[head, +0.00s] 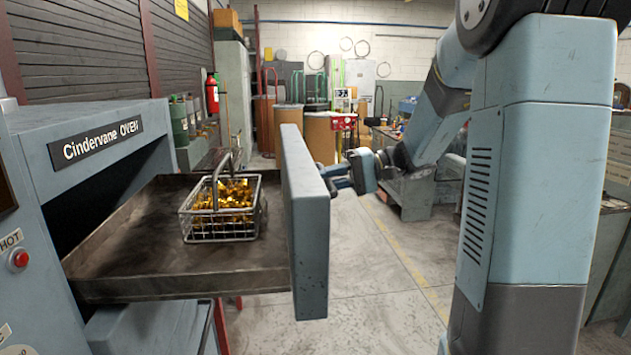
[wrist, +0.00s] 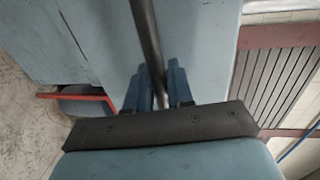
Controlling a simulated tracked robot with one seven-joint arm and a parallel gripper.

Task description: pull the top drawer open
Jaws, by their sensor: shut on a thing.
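The drawer (head: 130,235) is a dark metal tray sliding out of a blue-grey oven (head: 70,130) labelled "Cindervane OVEN". It stands far out, with its thick grey-blue front panel (head: 308,235) well clear of the oven body. A wire basket (head: 222,225) of small brass-coloured parts sits in it. My gripper (head: 330,180) is at the outer face of the panel, on the right. In the wrist view my gripper's blue fingers (wrist: 158,90) are closed around a dark bar handle (wrist: 146,40). The handle is mostly hidden in the head view.
A red button (head: 19,259) marked HOT is on the oven's front. A red fire extinguisher (head: 212,94) and brown drums (head: 318,135) stand behind. The floor (head: 375,290) right of the panel is open.

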